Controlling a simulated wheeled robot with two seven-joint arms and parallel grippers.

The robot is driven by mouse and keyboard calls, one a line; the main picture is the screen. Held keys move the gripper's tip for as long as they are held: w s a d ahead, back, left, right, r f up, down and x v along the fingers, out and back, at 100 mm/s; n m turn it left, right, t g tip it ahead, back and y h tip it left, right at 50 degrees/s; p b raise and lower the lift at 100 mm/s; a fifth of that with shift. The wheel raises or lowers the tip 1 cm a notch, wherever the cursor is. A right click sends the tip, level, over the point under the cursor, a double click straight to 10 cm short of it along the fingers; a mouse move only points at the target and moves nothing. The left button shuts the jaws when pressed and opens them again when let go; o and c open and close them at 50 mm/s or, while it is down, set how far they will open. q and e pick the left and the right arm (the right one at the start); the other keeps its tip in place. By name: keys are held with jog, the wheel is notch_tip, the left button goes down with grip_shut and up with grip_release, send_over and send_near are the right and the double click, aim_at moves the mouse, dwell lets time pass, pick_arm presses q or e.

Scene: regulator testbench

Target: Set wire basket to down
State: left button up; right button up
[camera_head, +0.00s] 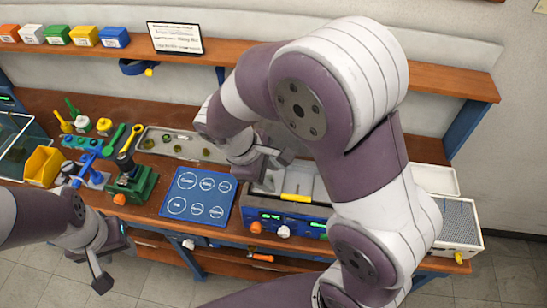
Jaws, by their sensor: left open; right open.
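A blue benchtop unit (262,217) with green displays and knobs stands at the front edge of the bench. A metal basin is in its top, with a yellow bar (297,197) across the front. The bar looks like the wire basket's handle; the basket's mesh and height cannot be made out, and my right arm hides the unit's right part. My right gripper (268,168) is open above the back left of the basin, behind the yellow bar and apart from it. My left gripper (113,257) is open and empty in front of the bench, at lower left.
A blue mat (182,210) with white circles lies left of the unit. A green fixture (135,184), a yellow bin (44,166) and a metal tray (160,139) crowd the left. A white tray with a grid (462,232) stands at the right end. A shelf (190,46) runs behind.

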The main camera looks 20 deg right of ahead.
aim_at(297, 196)
jog(key=s+d+f+b, duration=0.1)
jog(key=d+f, duration=0.1)
jog(key=s+d+f+b, duration=0.1)
jog(key=d+f, duration=0.1)
jog(key=s+d+f+b, duration=0.1)
jog(key=d+f, duration=0.1)
jog(key=f, duration=0.1)
jog(key=shift+f, duration=0.1)
jog(key=f, duration=0.1)
jog(key=w+f, duration=0.1)
jog(key=f, duration=0.2)
jog(key=shift+w+d+f, duration=0.1)
jog(key=shift+w+d, duration=0.1)
jog(key=shift+w, duration=0.15)
jog(key=shift+d+f, duration=0.1)
jog(key=shift+f, duration=0.15)
jog(key=shift+s+d, duration=0.3)
jog(key=shift+s, duration=0.2)
jog(key=shift+c, duration=0.6)
jog(key=c, duration=0.5)
jog(key=shift+w, duration=0.25)
grip_shut()
jog(key=shift+s+f, duration=0.1)
pick_arm(q)
notch_tip(297, 196, down, 9)
jog(key=s+d+b, duration=0.1)
jog(key=b, duration=0.4)
jog(key=shift+b, duration=0.3)
pick_arm(e)
notch_tip(297, 196, down, 7)
